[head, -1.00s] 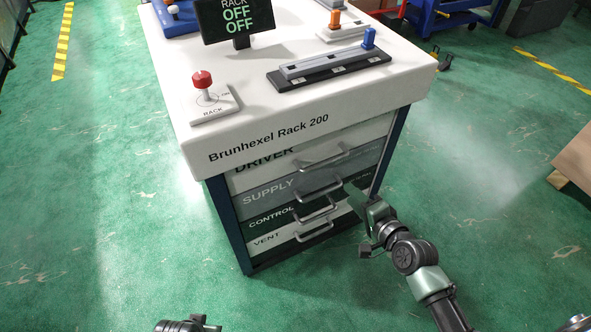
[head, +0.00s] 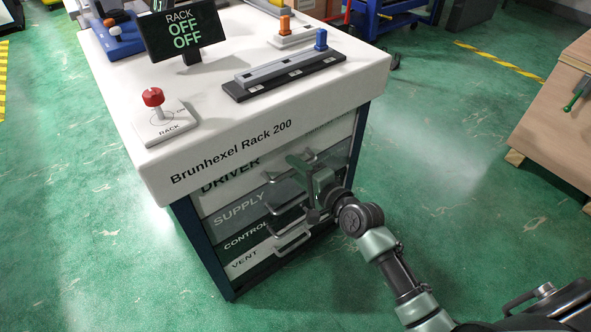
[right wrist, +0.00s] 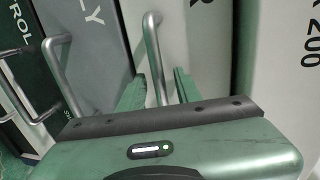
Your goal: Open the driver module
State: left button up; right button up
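The driver module (head: 232,181) is the top white drawer of the Brunhexel Rack 200, flush with the front. Its metal bar handle (head: 275,177) is partly hidden behind my right gripper (head: 308,168). In the right wrist view the driver handle (right wrist: 154,60) stands between the two green fingers of my right gripper (right wrist: 158,92). The fingers are apart, one on each side of the bar, with gaps visible. My left gripper is not in view.
Below are the grey supply drawer (head: 240,211), the dark control drawer (head: 247,237) and the white vent drawer (head: 247,261), with protruding handles. On top stand a red-knobbed rack switch (head: 153,98) and a display (head: 183,30) reading OFF. A wooden bench (head: 550,125) is at right.

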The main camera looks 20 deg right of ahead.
grip_shut()
dwell(1.4)
